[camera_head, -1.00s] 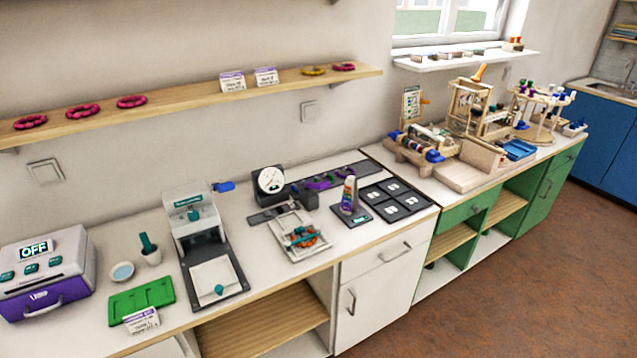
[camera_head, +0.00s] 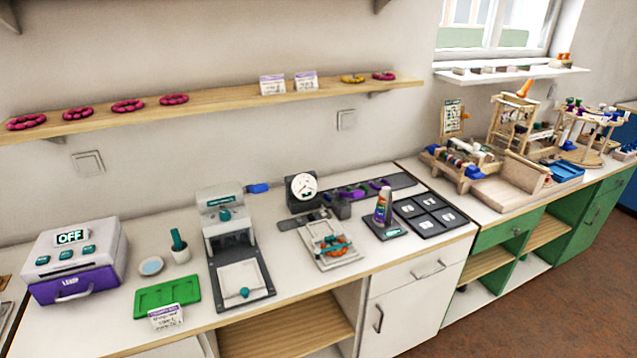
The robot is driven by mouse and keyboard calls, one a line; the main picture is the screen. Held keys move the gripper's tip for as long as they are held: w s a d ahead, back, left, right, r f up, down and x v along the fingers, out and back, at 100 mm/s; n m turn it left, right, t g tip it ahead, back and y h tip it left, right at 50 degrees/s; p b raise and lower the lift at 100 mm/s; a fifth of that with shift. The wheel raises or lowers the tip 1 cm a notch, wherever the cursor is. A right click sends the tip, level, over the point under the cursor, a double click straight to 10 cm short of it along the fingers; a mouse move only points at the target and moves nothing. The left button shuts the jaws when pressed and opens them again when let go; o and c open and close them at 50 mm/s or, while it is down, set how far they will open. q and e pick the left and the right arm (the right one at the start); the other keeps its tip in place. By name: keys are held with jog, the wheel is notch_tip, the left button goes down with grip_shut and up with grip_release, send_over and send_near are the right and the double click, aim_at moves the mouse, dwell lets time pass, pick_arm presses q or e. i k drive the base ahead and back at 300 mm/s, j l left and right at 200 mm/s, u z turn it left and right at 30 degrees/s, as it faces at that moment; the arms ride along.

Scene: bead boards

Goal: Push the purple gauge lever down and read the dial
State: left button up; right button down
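The round white dial (camera_head: 303,186) is set in a dark block toward the back of the white counter. It faces me, but its marks are too small to read. To its right, several purple parts (camera_head: 352,193) sit along a dark strip at the back of the counter. I cannot tell which of them, if any, is the gauge lever, or whether a lever is up or down. Neither of my grippers is in view.
A purple and white box (camera_head: 74,262) reading OFF stands at the left. A shelf (camera_head: 215,102) runs above.

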aim_at(356, 194)
jog(key=i+l+u, duration=0.1)
jog(key=u, duration=0.3)
jog(key=l+u, duration=0.5)
jog(key=u, duration=0.3)
jog(key=l+u, duration=0.25)
jog(key=u, duration=0.15)
jog(key=l+u, duration=0.15)
jog(key=l, duration=0.3)
jog(key=k+l+u, duration=0.1)
jog(key=l, duration=0.35)
jog(key=k+l+u, duration=0.15)
jog(key=l, duration=0.25)
jog(key=k+l+u, duration=0.1)
jog(key=l, duration=0.35)
jog(key=k+l+u, duration=0.15)
jog(key=l, duration=0.25)
jog(key=k+l, duration=0.1)
jog(key=l, duration=0.15)
jog(key=k+l, duration=0.15)
